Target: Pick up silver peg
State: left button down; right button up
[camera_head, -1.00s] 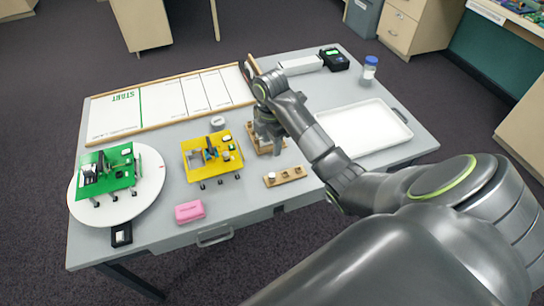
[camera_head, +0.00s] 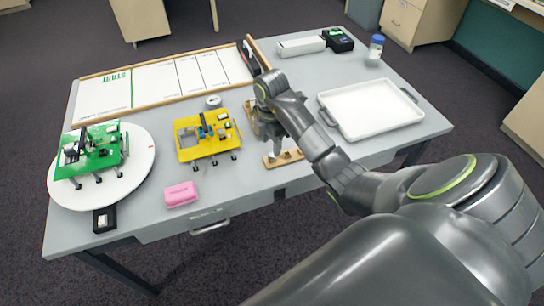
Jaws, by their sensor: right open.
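My right gripper (camera_head: 270,141) points down over the table's right-middle part, its fingers small and partly hidden by my own arm. It is open. A small wooden strip (camera_head: 283,158) with pale peg-like pieces in it lies just below the fingers in the picture. A wooden block (camera_head: 249,114) shows beside the gripper, mostly covered by it. I cannot tell which piece is the silver peg; it may be hidden by the gripper. My left gripper is not in view.
A yellow board (camera_head: 190,149) on legs stands left of the gripper, with a pink block (camera_head: 180,194) in front. A green board (camera_head: 104,160) stands on a white turntable (camera_head: 142,150). A white tray (camera_head: 370,108) lies to the right. A bottle (camera_head: 375,50) stands behind.

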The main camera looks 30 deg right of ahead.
aim_at(272, 157)
jog(key=shift+f+b, duration=0.5)
jog(key=shift+f, duration=0.1)
jog(key=f+b, duration=0.2)
jog(key=shift+w+d+f+b, duration=0.25)
jog(key=shift+d+f+b, duration=0.05)
jog(key=shift+f, duration=0.05)
jog(key=shift+f+p, duration=0.35)
jog(key=shift+p, duration=0.05)
jog(key=shift+f, duration=0.45)
jog(key=shift+c, duration=0.5)
grip_shut()
